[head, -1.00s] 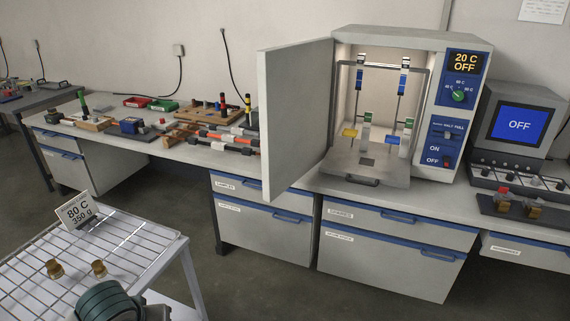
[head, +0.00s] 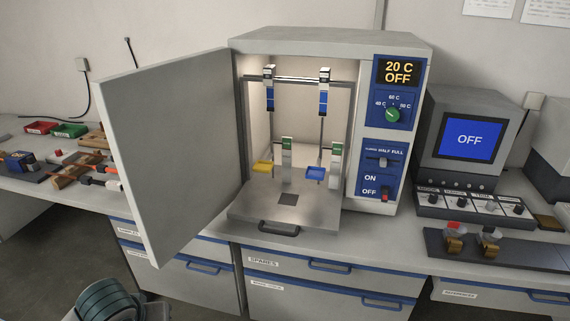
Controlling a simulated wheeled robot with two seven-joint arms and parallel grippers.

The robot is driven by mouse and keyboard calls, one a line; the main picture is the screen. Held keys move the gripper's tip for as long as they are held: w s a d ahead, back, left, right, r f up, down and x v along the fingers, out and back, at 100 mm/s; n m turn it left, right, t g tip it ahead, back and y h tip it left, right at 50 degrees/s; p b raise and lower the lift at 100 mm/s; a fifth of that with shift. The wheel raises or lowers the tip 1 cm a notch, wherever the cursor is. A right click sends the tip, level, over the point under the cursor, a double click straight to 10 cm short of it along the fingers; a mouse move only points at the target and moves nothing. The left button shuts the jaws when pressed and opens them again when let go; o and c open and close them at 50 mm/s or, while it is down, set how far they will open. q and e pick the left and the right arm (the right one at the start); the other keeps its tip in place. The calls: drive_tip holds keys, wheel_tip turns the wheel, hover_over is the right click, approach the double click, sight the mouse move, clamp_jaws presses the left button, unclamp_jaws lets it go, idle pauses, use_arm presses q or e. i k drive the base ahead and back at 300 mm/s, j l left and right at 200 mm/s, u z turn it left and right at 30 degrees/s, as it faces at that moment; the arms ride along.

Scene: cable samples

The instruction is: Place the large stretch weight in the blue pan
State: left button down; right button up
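The blue pan (head: 315,175) is a small open tray inside the open oven, at the right, below a green-and-white clip. It looks empty. A yellow pan (head: 262,168) sits at the left of the chamber. No piece can be surely identified as the large stretch weight. The two brass cylinders on the wire rack in the earlier view are out of view now. My own dark green arm part (head: 108,302) shows at the bottom left, with no fingers visible. Neither gripper shows.
The oven door (head: 170,150) stands open to the left. The control panel reads 20 C OFF. A monitor (head: 470,138) reads OFF. Red and green trays (head: 70,130) lie far left.

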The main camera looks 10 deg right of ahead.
sight(315, 173)
drive_tip(key=i+l+z, duration=0.2)
drive_tip(key=i+l, duration=0.6)
